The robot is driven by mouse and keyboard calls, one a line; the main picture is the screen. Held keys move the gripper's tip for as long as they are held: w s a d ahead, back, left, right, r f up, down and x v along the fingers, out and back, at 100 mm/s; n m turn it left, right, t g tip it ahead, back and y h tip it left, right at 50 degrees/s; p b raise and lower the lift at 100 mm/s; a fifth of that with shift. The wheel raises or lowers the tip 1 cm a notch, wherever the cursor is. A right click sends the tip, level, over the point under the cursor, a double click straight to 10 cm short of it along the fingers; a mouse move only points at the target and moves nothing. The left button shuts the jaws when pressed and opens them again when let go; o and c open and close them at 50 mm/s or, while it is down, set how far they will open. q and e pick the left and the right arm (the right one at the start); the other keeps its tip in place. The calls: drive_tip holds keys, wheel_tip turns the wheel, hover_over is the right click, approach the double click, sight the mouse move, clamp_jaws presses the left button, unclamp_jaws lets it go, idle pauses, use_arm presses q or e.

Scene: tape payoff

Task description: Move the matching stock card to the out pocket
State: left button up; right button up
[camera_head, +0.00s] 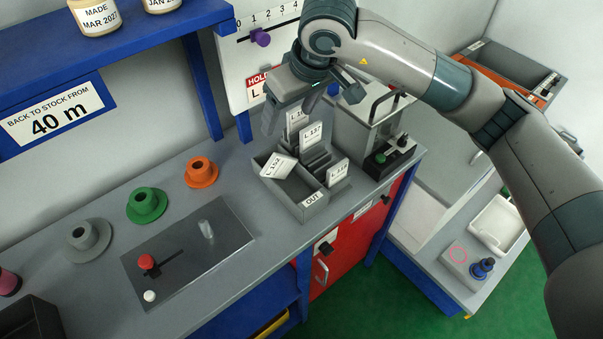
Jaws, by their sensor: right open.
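A grey card box (291,200) with an "OUT" label on its front stands on the bench, with an open pocket at the front and slots behind. A white card (278,167) lies tilted at the pocket's left side; its print is hard to read. Cards marked about "L 137" (312,133) and "L 11-" (338,173) stand in the slots. Another card (294,119) stands behind, partly hidden by my right gripper (290,116). That gripper is open, fingers pointing down, above the back slots. I cannot tell whether it touches a card. My left gripper is out of view.
A board with a purple slider (261,37) and a red "HOLD" label, partly covered by my arm, stands behind. A grey machine (367,138) stands right of the box. Orange (201,172), green (147,204) and grey (88,240) spools and a dark plate (180,262) are left.

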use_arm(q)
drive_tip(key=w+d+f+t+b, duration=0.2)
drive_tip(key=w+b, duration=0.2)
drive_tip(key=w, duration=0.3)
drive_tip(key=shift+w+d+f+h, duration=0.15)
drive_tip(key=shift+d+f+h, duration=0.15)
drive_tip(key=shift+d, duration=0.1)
use_arm(e)
drive_tip(key=v, duration=1.4)
drive_tip(key=shift+r, duration=0.3)
